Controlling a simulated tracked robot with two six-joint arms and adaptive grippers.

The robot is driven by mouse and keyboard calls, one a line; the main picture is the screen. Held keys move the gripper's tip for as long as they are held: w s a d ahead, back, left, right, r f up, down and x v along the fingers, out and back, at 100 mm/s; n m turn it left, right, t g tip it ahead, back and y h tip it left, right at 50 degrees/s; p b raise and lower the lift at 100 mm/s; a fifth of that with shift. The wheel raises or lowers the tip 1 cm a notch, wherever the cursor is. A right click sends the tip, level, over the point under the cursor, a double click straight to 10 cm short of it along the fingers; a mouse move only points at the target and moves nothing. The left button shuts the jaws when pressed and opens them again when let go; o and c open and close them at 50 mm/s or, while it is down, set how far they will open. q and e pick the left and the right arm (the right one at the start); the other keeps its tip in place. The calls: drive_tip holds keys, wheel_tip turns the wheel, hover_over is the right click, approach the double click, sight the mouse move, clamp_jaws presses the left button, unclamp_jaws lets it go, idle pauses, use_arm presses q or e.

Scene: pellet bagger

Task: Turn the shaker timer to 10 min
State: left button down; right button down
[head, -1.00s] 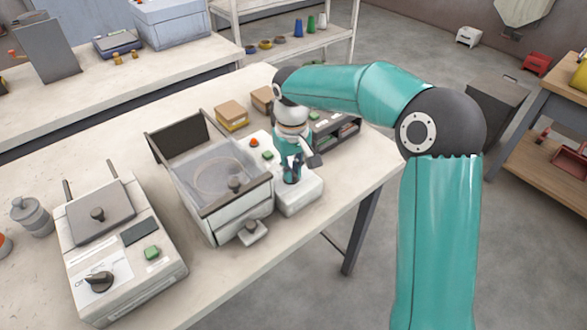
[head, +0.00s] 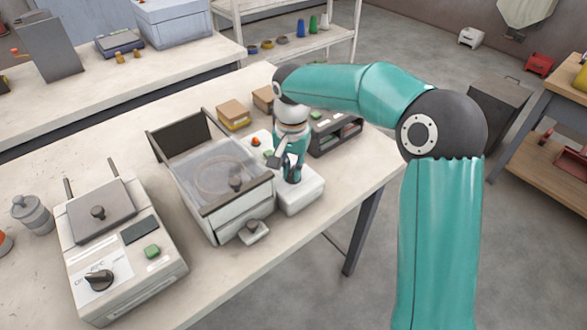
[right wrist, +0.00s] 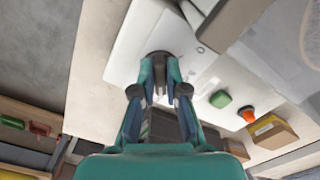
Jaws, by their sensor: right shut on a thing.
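The shaker (head: 222,180) stands on the bench as a pale box with a clear lid and a raised dark back flap. Its white control panel (head: 304,194) is at its right side. My right gripper (head: 293,174) points down over this panel. In the right wrist view its fingertips (right wrist: 161,66) are shut on the dark round timer knob (right wrist: 160,55). The fingers cover part of the knob, and I cannot read its pointer or scale. A green button (right wrist: 220,99) and a red-orange button (right wrist: 248,115) sit on the panel beside it. My left gripper is not in view.
A second machine with its own black dial (head: 99,280) stands at the left. Cardboard boxes (head: 233,116) and a grey rack (head: 335,134) stand close behind the shaker. The shaker's front clamp knob (head: 253,229) sticks out near the bench's front edge.

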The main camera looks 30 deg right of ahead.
sight(292, 171)
drive_tip(key=shift+w+r+m, duration=0.15)
drive_tip(key=shift+w+m, duration=0.05)
drive_tip(key=shift+m, duration=0.2)
drive_tip(key=c, duration=1.2)
unclamp_jaws()
drive_tip(key=shift+s, duration=0.1)
wheel_tip(292, 171, up, 12)
